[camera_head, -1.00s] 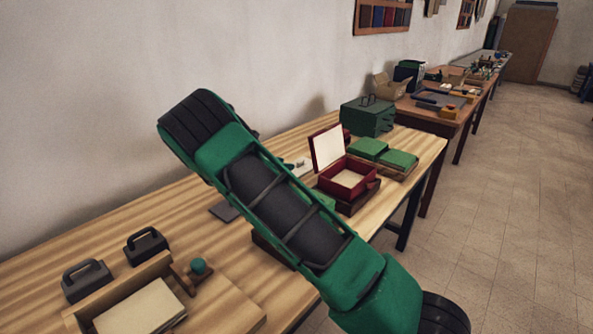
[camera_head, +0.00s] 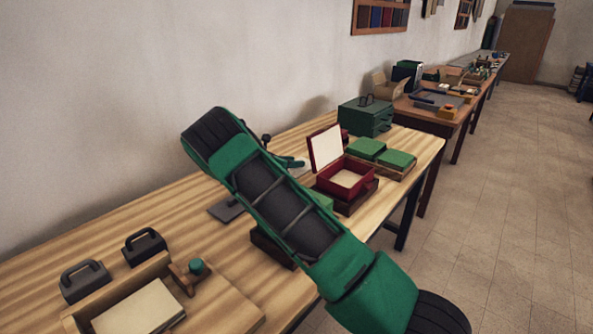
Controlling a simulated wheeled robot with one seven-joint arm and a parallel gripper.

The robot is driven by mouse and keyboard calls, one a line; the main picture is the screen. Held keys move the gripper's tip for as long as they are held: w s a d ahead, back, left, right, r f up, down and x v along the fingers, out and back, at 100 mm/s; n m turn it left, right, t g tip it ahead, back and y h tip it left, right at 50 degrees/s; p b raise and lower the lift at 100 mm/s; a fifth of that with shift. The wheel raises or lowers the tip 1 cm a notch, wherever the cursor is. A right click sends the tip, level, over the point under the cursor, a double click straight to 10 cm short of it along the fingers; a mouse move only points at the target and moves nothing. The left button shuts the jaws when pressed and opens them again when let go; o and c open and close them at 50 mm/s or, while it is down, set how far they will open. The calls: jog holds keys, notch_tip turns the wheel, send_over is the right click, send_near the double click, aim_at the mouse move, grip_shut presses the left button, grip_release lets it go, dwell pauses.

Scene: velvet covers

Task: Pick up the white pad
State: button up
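A cream-white pad (camera_head: 140,308) lies flat in a shallow wooden tray (camera_head: 78,322) at the bottom left of the table. Another cream-white panel (camera_head: 346,178) shows inside an open dark red box (camera_head: 335,186) farther along, whose raised lid has a pale lining (camera_head: 326,147). I cannot tell which of these is the white pad. My green and black arm crosses the middle of the view, above the table. My gripper is not recognisable in this view, and the arm hides part of the table behind it.
Two dark handled blocks (camera_head: 85,281) (camera_head: 146,246) stand behind the tray. A wooden piece with a teal knob (camera_head: 196,267) is beside it. Green pads (camera_head: 397,159) and a green case (camera_head: 365,117) stand near the red box. The left-middle tabletop (camera_head: 100,232) is clear.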

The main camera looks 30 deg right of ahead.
jog(key=shift+x, duration=0.9)
grip_shut()
